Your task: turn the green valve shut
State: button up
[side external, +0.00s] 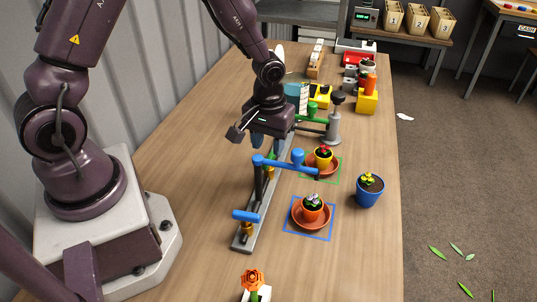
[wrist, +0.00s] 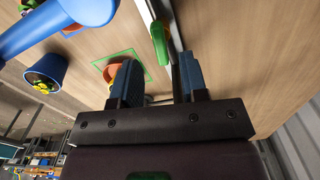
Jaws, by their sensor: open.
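The green valve handle (wrist: 160,42) shows in the wrist view just beyond my fingertips, about level with the gap between them. In the side external view only a small part of the green valve (side external: 271,158) shows, below my gripper and behind the blue pipe. My gripper (side external: 265,142) points down over the grey rail (side external: 262,203), with its fingers apart and nothing seen between them. In the wrist view my gripper (wrist: 157,78) shows both blue fingers, short of the handle. Contact with the valve is not visible.
A blue pipe (side external: 285,161) and blue valve handle (side external: 245,215) stand nearer the camera. A green pipe (side external: 313,112) lies behind. Potted flowers on saucers (side external: 331,219) and a blue pot (side external: 369,190) stand to the right. The table left of the rail is clear.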

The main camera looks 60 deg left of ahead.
aim_at(269, 158)
jog(key=shift+f, duration=2.1)
grip_shut()
